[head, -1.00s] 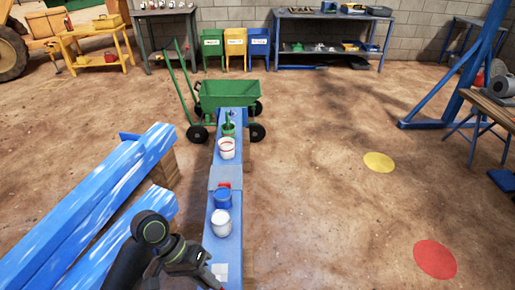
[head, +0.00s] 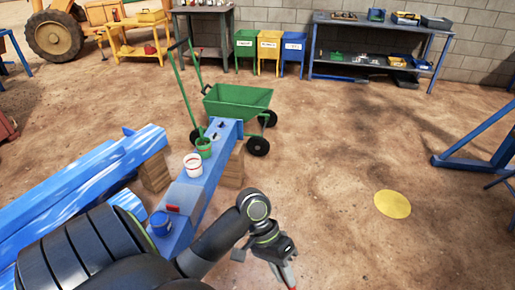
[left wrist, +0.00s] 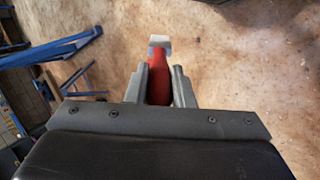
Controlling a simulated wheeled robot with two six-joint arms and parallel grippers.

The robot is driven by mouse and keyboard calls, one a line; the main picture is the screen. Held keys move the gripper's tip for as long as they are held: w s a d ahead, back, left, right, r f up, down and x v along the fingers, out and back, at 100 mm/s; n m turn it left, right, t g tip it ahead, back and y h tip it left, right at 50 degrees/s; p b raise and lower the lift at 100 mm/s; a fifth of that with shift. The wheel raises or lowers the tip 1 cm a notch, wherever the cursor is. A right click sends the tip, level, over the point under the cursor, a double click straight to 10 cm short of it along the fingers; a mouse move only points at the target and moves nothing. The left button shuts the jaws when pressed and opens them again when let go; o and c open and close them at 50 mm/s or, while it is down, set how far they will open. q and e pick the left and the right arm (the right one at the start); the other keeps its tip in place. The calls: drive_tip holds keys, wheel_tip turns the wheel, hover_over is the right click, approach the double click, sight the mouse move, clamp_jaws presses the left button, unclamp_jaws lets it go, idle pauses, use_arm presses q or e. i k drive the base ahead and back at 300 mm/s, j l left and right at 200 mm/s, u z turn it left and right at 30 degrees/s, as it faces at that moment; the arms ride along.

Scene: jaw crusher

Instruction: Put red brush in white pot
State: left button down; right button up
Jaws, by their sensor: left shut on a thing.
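The red brush (left wrist: 158,88) is clamped between the two fingers of my left gripper (left wrist: 160,90), with a pale end sticking out past the fingertips. In the head view my left gripper (head: 281,262) hangs over bare floor, right of the blue beam, and the brush (head: 290,277) shows below it. A second white pot from the earlier head frame does not show now. My right gripper is not in view.
A small red thing (head: 173,209) lies near the blue pot. A green cart (head: 238,101) is behind.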

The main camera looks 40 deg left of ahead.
sight(198, 175)
drive_tip(key=i+j+u, duration=0.1)
drive_tip(key=i+u, duration=0.3)
drive_tip(key=i+l+u, duration=0.1)
drive_tip(key=i+u, duration=0.25)
drive_tip(key=i, duration=0.25)
drive_tip(key=i+l+u, duration=0.25)
drive_tip(key=i+u, duration=0.55)
drive_tip(key=i+l+u, duration=0.1)
drive_tip(key=u, duration=0.3)
drive_tip(key=i+l+u, duration=0.25)
drive_tip(key=i+u, duration=0.15)
drive_tip(key=i+l+u, duration=0.35)
drive_tip(key=k+j, duration=0.1)
